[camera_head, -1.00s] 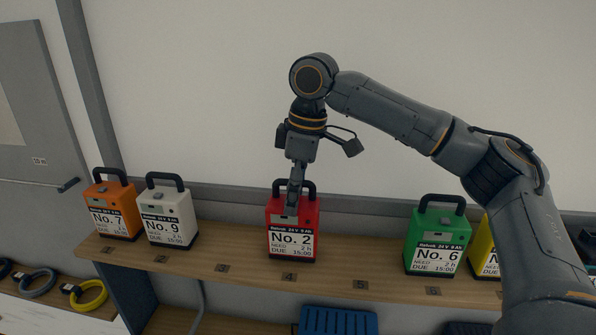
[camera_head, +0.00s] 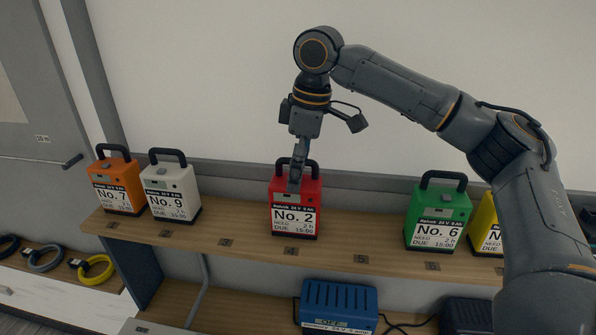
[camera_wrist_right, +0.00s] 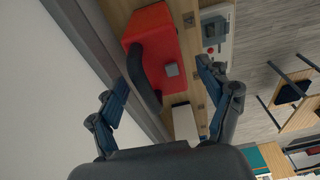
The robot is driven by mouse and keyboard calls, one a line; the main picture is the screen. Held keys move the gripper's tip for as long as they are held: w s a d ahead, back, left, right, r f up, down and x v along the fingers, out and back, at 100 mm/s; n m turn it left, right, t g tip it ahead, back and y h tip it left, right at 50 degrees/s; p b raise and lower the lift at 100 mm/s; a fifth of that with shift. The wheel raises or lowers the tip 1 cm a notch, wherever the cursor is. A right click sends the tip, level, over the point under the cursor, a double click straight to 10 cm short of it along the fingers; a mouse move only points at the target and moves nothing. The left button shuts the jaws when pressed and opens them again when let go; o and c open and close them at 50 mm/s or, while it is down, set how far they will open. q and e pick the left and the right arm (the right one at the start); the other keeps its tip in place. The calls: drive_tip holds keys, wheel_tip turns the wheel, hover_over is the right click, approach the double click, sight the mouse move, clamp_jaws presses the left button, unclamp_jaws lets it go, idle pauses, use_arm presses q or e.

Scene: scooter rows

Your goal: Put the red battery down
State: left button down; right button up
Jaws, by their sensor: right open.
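The red battery, No. 2 (camera_head: 296,207), stands upright on the wooden shelf (camera_head: 330,254), behind the marker 4. Its black handle is on top. My right gripper (camera_head: 297,185) points down at the handle, with its fingers in front of the red battery's upper part. In the right wrist view its two fingers (camera_wrist_right: 165,92) are spread apart, with the dark handle (camera_wrist_right: 143,78) between them and the red body (camera_wrist_right: 165,35) beyond. Whether a finger touches the handle cannot be told. My left gripper is not in view.
An orange battery (camera_head: 117,186) and a white one (camera_head: 170,192) stand to the left. A green battery (camera_head: 438,216) and a yellow one (camera_head: 485,224), partly hidden by my right arm, stand to the right. Shelf beside the red battery is free. A blue box (camera_head: 340,305) sits below.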

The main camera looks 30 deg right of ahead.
drive_tip(key=r, duration=0.2)
drive_tip(key=r+b, duration=0.1)
drive_tip(key=r, duration=0.1)
drive_tip(key=r+b, duration=0.1)
drive_tip(key=r, duration=0.1)
drive_tip(key=shift+s+d+r, duration=0.35)
drive_tip(key=shift+r, duration=0.05)
drive_tip(key=shift+s+d+r+p, duration=0.15)
drive_tip(key=shift+r+p, duration=0.05)
drive_tip(key=shift+r, duration=0.95)
drive_tip(key=shift+s+d+r+p, duration=0.1)
drive_tip(key=shift+d+r+p, duration=0.05)
drive_tip(key=shift+r, duration=1)
